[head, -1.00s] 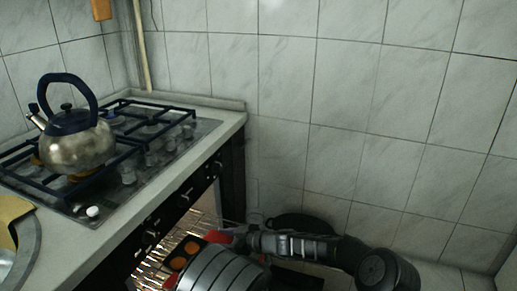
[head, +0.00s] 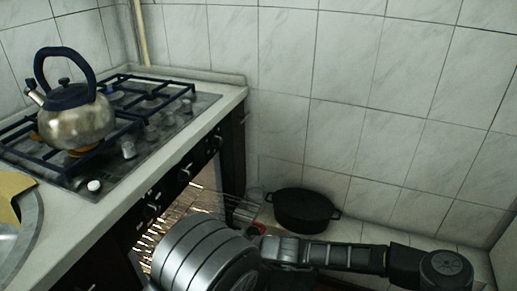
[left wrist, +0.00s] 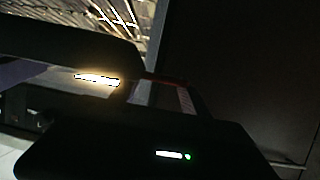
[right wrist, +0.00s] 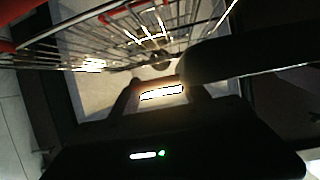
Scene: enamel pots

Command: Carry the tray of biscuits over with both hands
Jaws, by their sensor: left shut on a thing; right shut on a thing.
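The tray of biscuits, red and dark with orange rounds in the earlier head frame, is now hidden behind my grey arm links in the head view. My left gripper (left wrist: 163,97) shows in the dark left wrist view, its fingers around a narrow part with a thin reddish edge. My right gripper (right wrist: 160,92) is shut on a brightly lit edge in the right wrist view. The tray's edges are too dark to make out fully. My left gripper cannot be picked out in the head view.
A steel kettle (head: 75,118) sits on the gas hob (head: 150,135) at left. A wire basket with red bars (right wrist: 110,30) lies beyond my right gripper.

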